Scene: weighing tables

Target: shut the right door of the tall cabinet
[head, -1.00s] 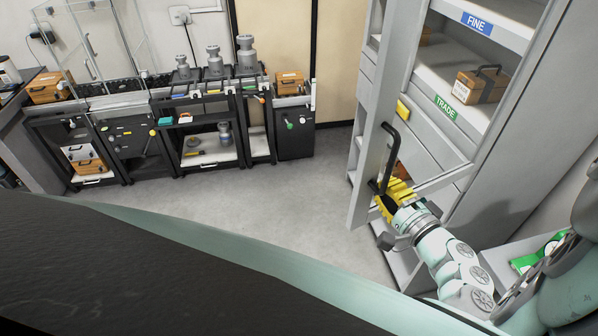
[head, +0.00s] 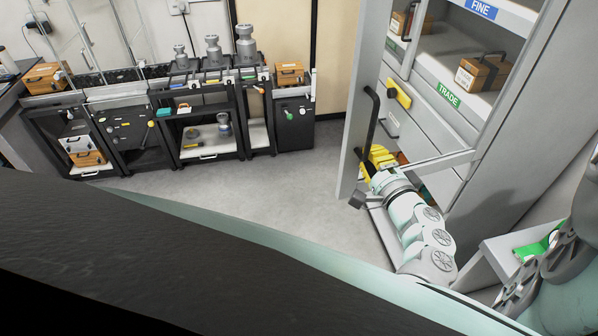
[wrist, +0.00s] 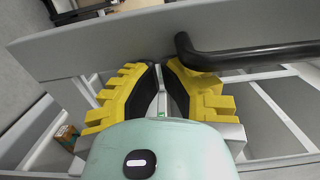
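The tall cabinet (head: 520,160) stands on the right with its framed right door (head: 352,150) ajar, jutting left from the cabinet. A long black bar handle (head: 369,122) is upright on the door's free edge. My gripper (head: 378,158), with yellow fingers, is at the lower end of this handle. In the wrist view, the fingertips (wrist: 160,66) are nearly together against or just short of the grey door stile (wrist: 110,42). The black handle (wrist: 250,54) lies beside the right finger, not between the fingers. Whether the fingers touch the door is unclear.
Cabinet shelves hold wooden cases (head: 482,72); a yellow item (head: 398,93) is on a drawer front. Black weighing tables (head: 200,125) with metal weights line the back wall. The grey floor (head: 270,190) between is clear. A small table (head: 510,265) stands at lower right.

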